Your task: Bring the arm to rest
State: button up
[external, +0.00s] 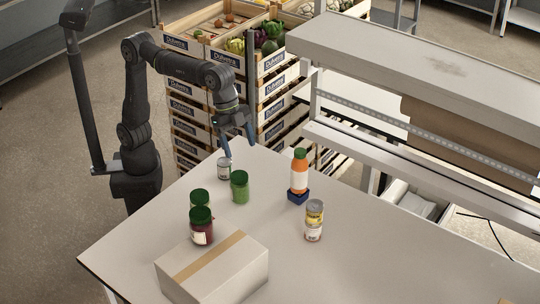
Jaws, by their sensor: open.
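My gripper (238,142) hangs from my black arm at the back left of the light table (340,268). Its fingers are spread apart and point down, with nothing seen between them. A small can (223,169) with a pale label stands just below the left fingertip; I cannot tell whether they touch. A green jar (240,187) stands in front of the gripper, apart from it.
Two dark-lidded jars (202,227) stand by a taped carton (212,270). Stacked produce crates (273,66) stand behind; a shelf (430,60) overhangs the right. The table's right front is clear.

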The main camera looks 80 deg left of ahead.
jog(key=s+a+f, duration=0.2)
jog(key=s+a, duration=0.1)
jog(key=s, duration=0.3)
jog(key=s+a+f+m, duration=0.1)
jog(key=s+a+f, duration=0.1)
jog(key=s, duration=0.5)
jog(key=s+a+f+m, duration=0.1)
jog(key=s+a+f, duration=0.1)
jog(key=s+a, duration=0.2)
jog(key=s, duration=0.3)
jog(key=shift+s+f+g, duration=0.15)
jog(key=shift+f+g, duration=0.1)
jog(key=shift+g, duration=0.05)
jog(key=shift+s+h, duration=0.1)
jog(key=shift+h, duration=0.2)
jog(key=w+d+r, duration=0.3)
jog(key=w+d, duration=0.1)
jog(key=w, duration=0.2)
jog(key=w+d+r+n, duration=0.1)
jog(key=w+d+r, duration=0.2)
jog(key=w, duration=0.4)
jog(key=shift+w+d, duration=0.15)
jog(key=shift+d, duration=0.2)
